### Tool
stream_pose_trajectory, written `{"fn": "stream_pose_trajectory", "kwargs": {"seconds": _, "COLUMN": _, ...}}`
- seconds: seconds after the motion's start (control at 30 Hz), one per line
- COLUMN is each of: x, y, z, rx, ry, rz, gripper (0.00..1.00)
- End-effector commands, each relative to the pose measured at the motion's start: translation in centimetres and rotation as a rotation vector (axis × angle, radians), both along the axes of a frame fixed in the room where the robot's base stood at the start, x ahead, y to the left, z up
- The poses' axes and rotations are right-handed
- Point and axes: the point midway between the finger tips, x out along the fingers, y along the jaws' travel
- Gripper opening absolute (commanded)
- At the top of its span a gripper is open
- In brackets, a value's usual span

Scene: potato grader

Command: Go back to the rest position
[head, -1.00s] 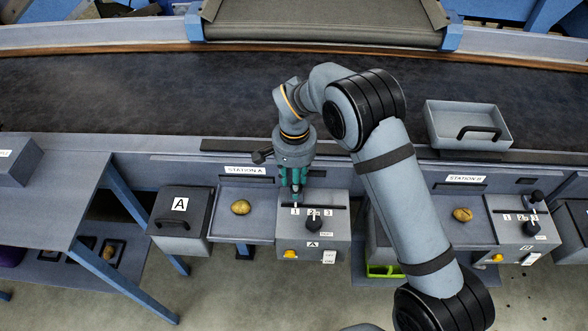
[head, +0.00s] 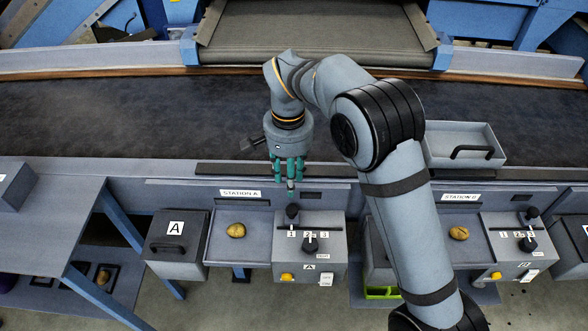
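My gripper (head: 290,188) points down in the head view, with teal fingers, just above and behind the station A control box (head: 325,266). Its fingertips are close above a black knob (head: 292,211) by the mark 1 and appear clear of it. Nothing shows held in the fingers, but how far apart they are I cannot tell. A second black knob (head: 310,244) stands on the box below the mark 2. My arm bends over the belt from the right and hides part of the place between the stations.
A potato (head: 236,230) lies in the station A tray (head: 222,250), beside the lidded bin A (head: 176,247). Station B has another potato (head: 458,233) and its own control box (head: 512,262). A grey tray with a handle (head: 440,148) stands behind station B. The dark belt (head: 130,115) is clear at left.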

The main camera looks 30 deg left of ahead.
Motion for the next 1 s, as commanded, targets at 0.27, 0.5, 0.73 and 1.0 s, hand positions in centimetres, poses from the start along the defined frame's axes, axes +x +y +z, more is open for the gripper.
{"fn": "stream_pose_trajectory", "kwargs": {"seconds": 0.27, "x": 0.0, "y": 0.0, "z": -0.5, "rx": -0.002, "ry": 0.002, "rz": -0.001, "gripper": 0.34}}
{"fn": "stream_pose_trajectory", "kwargs": {"seconds": 0.5, "x": 0.0, "y": -0.2, "z": -4.1, "rx": -0.005, "ry": 0.003, "rz": 0.0, "gripper": 0.34}}
{"fn": "stream_pose_trajectory", "kwargs": {"seconds": 0.73, "x": 0.0, "y": -0.2, "z": -8.7, "rx": -0.005, "ry": 0.002, "rz": -0.001, "gripper": 0.34}}
{"fn": "stream_pose_trajectory", "kwargs": {"seconds": 1.0, "x": 0.0, "y": -0.1, "z": -12.2, "rx": -0.003, "ry": 0.002, "rz": -0.002, "gripper": 0.34}}
